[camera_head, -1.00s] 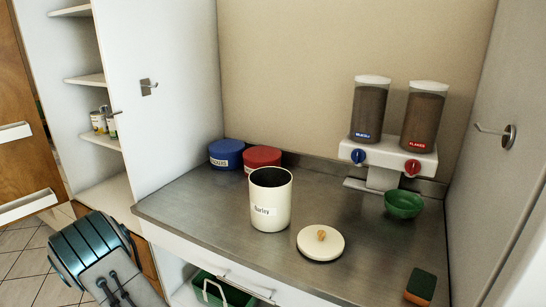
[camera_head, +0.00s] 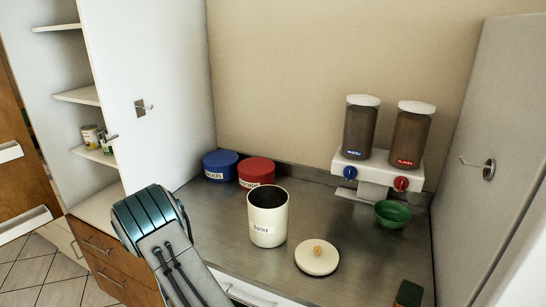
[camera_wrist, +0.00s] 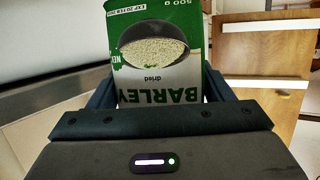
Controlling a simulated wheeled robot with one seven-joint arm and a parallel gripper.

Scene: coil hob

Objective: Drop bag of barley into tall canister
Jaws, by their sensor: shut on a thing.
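The tall canister (camera_head: 268,222) is cream, labelled "Barley", and stands upright and open on the steel counter. Its cream lid (camera_head: 317,257) with a wooden knob lies on the counter to its right. In the wrist view, the green and white bag of barley (camera_wrist: 156,62) is between the fingers of my gripper (camera_wrist: 160,92), which is shut on it. The bag's print appears upside down there. In the head view my arm shows at the lower left, left of the canister; the gripper and bag are not visible there.
Blue (camera_head: 220,165) and red (camera_head: 257,171) tins stand behind the canister. A cereal dispenser (camera_head: 377,173) and green bowl (camera_head: 392,214) are at the right, with a sponge (camera_head: 408,294) at the front right. An open shelf cupboard (camera_head: 75,95) stands left. Counter between tins and dispenser is clear.

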